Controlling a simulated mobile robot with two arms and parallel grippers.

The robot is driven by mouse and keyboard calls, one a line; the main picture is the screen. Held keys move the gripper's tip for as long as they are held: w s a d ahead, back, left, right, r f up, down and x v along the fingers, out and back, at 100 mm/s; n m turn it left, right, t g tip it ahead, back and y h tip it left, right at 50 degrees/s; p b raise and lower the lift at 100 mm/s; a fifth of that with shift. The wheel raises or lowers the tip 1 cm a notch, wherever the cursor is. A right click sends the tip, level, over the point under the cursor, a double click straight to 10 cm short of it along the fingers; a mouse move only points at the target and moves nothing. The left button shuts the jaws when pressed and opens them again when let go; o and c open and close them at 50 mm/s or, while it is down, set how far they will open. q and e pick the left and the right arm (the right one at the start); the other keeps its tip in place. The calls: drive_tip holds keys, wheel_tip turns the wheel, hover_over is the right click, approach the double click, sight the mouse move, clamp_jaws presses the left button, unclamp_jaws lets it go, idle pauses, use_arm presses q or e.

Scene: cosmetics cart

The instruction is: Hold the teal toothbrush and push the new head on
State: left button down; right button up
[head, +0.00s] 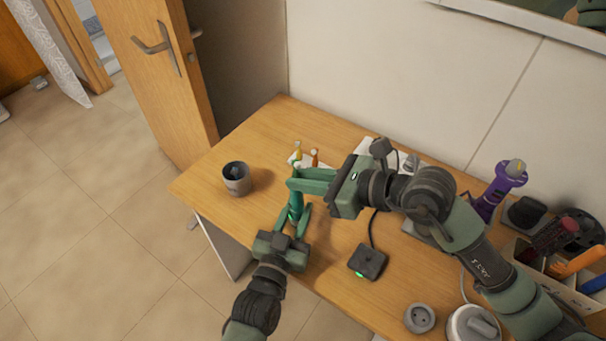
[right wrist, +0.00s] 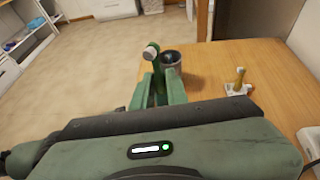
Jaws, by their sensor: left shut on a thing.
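The teal toothbrush (head: 294,211) stands roughly upright in my left gripper (head: 295,217), which is shut on its lower handle. My right gripper (head: 296,181) reaches in from the right at the upper part of the handle. Its fingers are apart in the right wrist view (right wrist: 160,76), and the toothbrush's dark teal body with a pale top (right wrist: 152,52) rises at their tips. I cannot tell whether they touch it. Brush heads with a yellow ring (head: 298,148) and an orange ring (head: 315,158) stand behind; the yellow one also shows in the right wrist view (right wrist: 239,78).
A grey cup (head: 236,179) stands at the table's left. A black charger (head: 368,262) with a green light lies right of my left gripper. The table's front left edge is clear.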

drive_tip(key=o, duration=0.4)
drive_tip(key=v, duration=1.2)
idle(0.3)
use_arm(q)
drive_tip(key=c, duration=1)
unclamp_jaws()
drive_tip(key=shift+c, duration=0.2)
